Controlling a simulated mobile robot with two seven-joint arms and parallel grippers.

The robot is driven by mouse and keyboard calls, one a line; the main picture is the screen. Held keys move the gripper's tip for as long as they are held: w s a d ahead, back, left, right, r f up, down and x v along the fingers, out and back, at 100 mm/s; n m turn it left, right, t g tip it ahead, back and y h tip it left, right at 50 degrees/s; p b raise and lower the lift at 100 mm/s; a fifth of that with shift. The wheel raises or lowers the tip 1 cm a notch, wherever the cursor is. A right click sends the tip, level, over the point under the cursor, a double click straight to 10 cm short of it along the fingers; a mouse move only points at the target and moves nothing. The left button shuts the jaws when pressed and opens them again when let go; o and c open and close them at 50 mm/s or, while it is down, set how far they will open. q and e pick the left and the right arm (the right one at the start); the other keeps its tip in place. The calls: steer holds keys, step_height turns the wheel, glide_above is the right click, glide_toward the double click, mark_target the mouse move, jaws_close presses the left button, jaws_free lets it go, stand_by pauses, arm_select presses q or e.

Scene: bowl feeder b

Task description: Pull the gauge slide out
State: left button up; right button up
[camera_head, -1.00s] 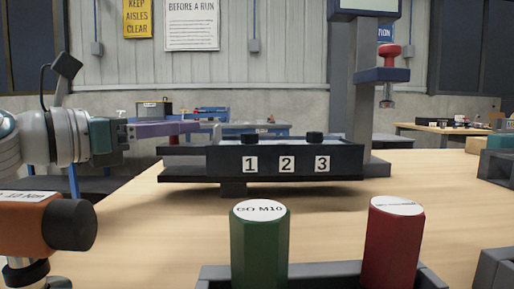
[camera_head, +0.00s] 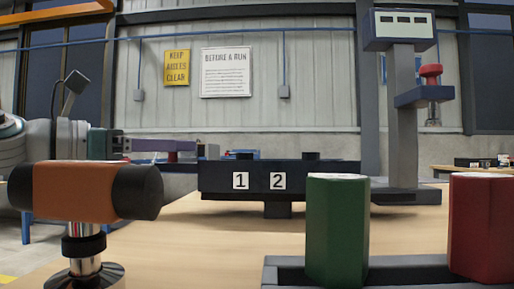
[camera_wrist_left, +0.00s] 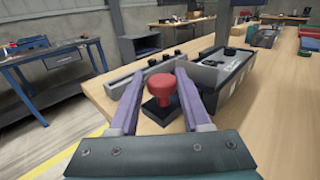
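The gauge (camera_head: 215,181) is a dark block with white number plates 1 and 2 on its front, standing on the table past the green cylinder. In the left wrist view the gauge (camera_wrist_left: 232,92) lies to the right of my fingers. A red knob (camera_wrist_left: 162,95) on a small black block (camera_wrist_left: 163,115) shows between my left gripper's fingers. My left gripper (camera_wrist_left: 160,73) has its purple fingers apart, with narrow gaps beside the knob. In the head view my left gripper (camera_head: 190,147) is at the gauge's left end. My right gripper is out of view.
A green cylinder (camera_head: 337,235) and a red cylinder (camera_head: 482,225) stand in a dark tray (camera_head: 290,272) in front. An orange and black tool (camera_head: 75,190) stands at front left. A grey column stand (camera_head: 402,130) rises behind right. Bare wood (camera_head: 170,240) lies between.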

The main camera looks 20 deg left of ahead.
arm_select(q)
steer(key=o, duration=0.4)
steer(key=shift+s+a, duration=0.1)
steer(key=shift+a, duration=0.05)
steer(key=shift+c, duration=0.2)
steer(key=shift+s+a+f+b, duration=0.2)
steer(key=shift+s+a+b, duration=0.1)
steer(key=shift+s, duration=0.25)
steer(key=b+v, duration=0.1)
steer(key=v, duration=0.7)
steer(key=shift+s+r, duration=0.25)
steer(key=shift+s, duration=0.05)
steer(key=shift+a, duration=0.1)
